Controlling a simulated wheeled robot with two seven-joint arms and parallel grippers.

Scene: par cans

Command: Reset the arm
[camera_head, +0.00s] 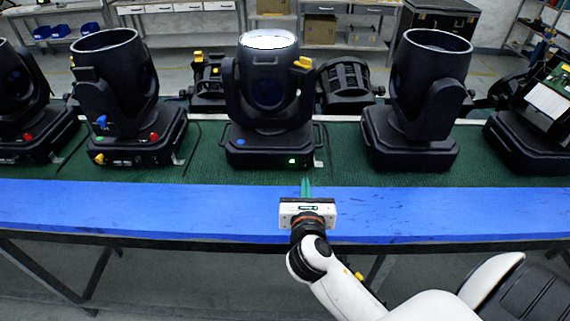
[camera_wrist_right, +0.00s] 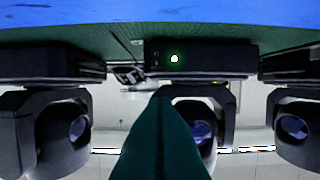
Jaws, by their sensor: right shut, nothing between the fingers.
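My right gripper (camera_head: 306,188) is in the middle of the head view, over the blue front strip of the table, with its green fingers pointing toward the middle stage light. The fingers are together and hold nothing. They also show in the right wrist view (camera_wrist_right: 160,112), where the picture appears upside down. The middle stage light (camera_head: 268,100) stands upright with its top lit and a green light on its base; the fingertips are in front of that base and look apart from it. The green light also shows on its base in the right wrist view (camera_wrist_right: 207,60). My left gripper is not in view.
The table (camera_head: 120,205) has a blue front strip and a green mat. Other black stage lights stand left (camera_head: 115,85) and right (camera_head: 425,95) of the middle one. Shelves with boxes (camera_head: 180,15) are at the back. The blue strip beside my right gripper is clear.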

